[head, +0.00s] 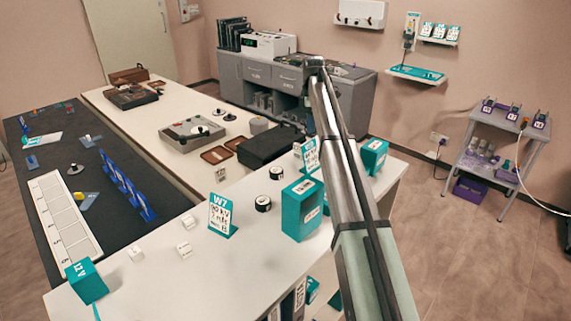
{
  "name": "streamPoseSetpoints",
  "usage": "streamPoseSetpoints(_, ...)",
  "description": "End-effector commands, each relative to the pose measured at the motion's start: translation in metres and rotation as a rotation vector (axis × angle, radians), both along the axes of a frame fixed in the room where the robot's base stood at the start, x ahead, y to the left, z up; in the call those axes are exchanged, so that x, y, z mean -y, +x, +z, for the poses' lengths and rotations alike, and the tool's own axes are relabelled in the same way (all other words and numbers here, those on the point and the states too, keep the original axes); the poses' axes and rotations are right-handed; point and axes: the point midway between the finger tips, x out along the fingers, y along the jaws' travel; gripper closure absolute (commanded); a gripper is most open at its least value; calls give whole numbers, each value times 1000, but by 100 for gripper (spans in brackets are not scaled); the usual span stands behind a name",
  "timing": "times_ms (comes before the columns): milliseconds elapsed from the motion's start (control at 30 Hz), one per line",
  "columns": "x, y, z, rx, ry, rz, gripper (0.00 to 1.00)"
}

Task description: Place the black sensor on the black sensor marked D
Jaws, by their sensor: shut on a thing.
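Two small black cylinders with pale tops, possibly the black sensors, stand on the white table in the head view. One (263,204) is beside the large teal box, and the other (276,173) is a little farther back. Any letters on their tops are too small to read, so I cannot tell which is marked D. My arm rises from the bottom right across the table. My gripper cannot be made out, and neither can anything it holds.
A teal box (299,214), a W7 card (221,216), small white blocks (184,250) and a teal cube (86,282) stand on the white table (150,292). A black case (268,147) lies behind. Another teal box (374,157) is right of my arm.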

Motion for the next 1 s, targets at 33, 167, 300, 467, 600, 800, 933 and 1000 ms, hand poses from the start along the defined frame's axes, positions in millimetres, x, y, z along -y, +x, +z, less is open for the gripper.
streamPoseSetpoints(33,-25,-7,5,1,0,28,81)
streamPoseSetpoints(167,-74,-29,14,1,0,85,81)
streamPoseSetpoints(300,-113,-56,21,1,0,131,81)
streamPoseSetpoints(467,-138,-91,26,1,0,134,81)
streamPoseSetpoints(600,-134,-118,23,0,0,56,81)
streamPoseSetpoints(800,-132,-125,22,0,0,-70,81)
streamPoseSetpoints(933,-132,-125,20,0,0,-110,81)
streamPoseSetpoints(1000,-132,-125,15,-1,0,-119,81)
